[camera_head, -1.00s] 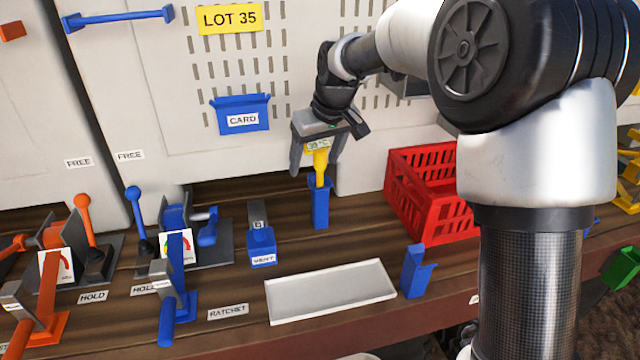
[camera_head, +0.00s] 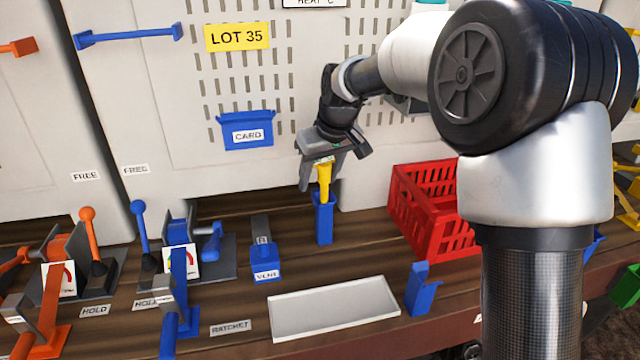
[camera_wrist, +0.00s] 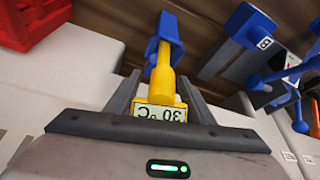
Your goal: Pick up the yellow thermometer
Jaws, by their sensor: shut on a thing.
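The yellow thermometer (camera_head: 325,181) stands upright with its lower end in a blue holder (camera_head: 323,222) on the wooden bench. My gripper (camera_head: 322,183) comes from above and is shut on the thermometer near its display head. In the wrist view the thermometer (camera_wrist: 163,78) lies between the two fingers of my gripper (camera_wrist: 160,88), and its display reads about 30 °C. The blue holder (camera_wrist: 165,37) shows beyond it, around the thermometer's end. The tip inside the holder is hidden.
A red crate (camera_head: 420,222) stands right of the holder. A white tray (camera_head: 334,311) lies in front, beside a small blue stand (camera_head: 421,290). A blue VENT piece (camera_head: 265,262) and blue and orange levers are left. A white panel with a blue CARD holder (camera_head: 247,131) is behind.

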